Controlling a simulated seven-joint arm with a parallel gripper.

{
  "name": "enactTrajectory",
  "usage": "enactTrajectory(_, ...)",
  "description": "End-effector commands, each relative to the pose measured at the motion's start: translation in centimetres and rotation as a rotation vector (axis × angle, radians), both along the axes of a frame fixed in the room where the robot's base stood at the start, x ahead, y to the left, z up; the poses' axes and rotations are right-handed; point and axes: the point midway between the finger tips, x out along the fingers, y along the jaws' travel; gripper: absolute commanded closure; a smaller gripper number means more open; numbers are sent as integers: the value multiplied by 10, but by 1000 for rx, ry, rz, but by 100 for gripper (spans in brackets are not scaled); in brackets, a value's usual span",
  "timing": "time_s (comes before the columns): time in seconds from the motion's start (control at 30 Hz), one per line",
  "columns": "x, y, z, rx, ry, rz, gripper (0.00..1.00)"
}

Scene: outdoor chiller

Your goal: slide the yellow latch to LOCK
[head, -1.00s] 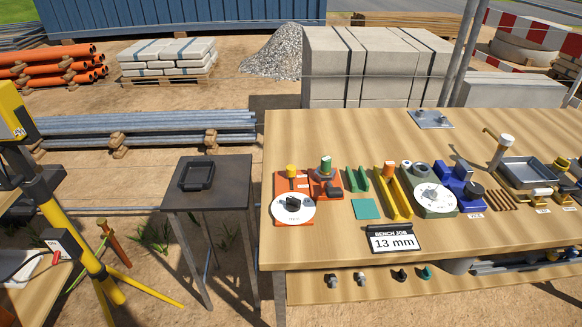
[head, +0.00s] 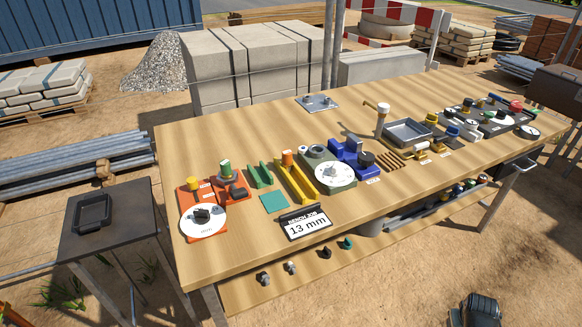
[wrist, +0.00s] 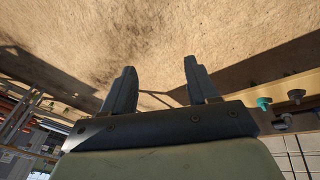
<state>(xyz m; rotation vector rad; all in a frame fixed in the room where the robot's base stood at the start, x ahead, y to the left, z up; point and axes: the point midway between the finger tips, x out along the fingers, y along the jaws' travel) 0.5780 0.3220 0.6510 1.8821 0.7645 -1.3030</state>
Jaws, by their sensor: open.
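My gripper (wrist: 160,66) is open and empty in the wrist view, its two dark fingers spread over bare brown ground. It is apart from everything on the bench. In the head view, small yellow parts (head: 421,148) with white tags sit on the right half of the bench, near a metal tray. A yellow channel (head: 303,187) with an orange-topped knob stands left of the bench's middle. I cannot tell which yellow part is the latch, and no LOCK lettering is readable. The yellow latch is not identifiable in the wrist view.
The wooden bench (head: 235,262) carries an orange unit (head: 187,197), a green dial unit, a blue block (head: 348,150), a metal tray (head: 391,138) and a "13 mm" sign (head: 306,224). A small dark table (head: 125,225) stands left. The bench's front strip is mostly clear.

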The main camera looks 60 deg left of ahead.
Motion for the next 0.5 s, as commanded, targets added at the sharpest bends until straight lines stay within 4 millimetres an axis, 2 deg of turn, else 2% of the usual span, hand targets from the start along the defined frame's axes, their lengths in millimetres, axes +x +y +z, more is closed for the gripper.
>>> enactTrajectory(0.03, 5, 23, 18, 14, -35, 41, 41)
enactTrajectory(0.23, 9, 100, 85, 64, -168, 193, 41)
enactTrajectory(0.5, -9, 201, 187, 140, -345, 386, 41)
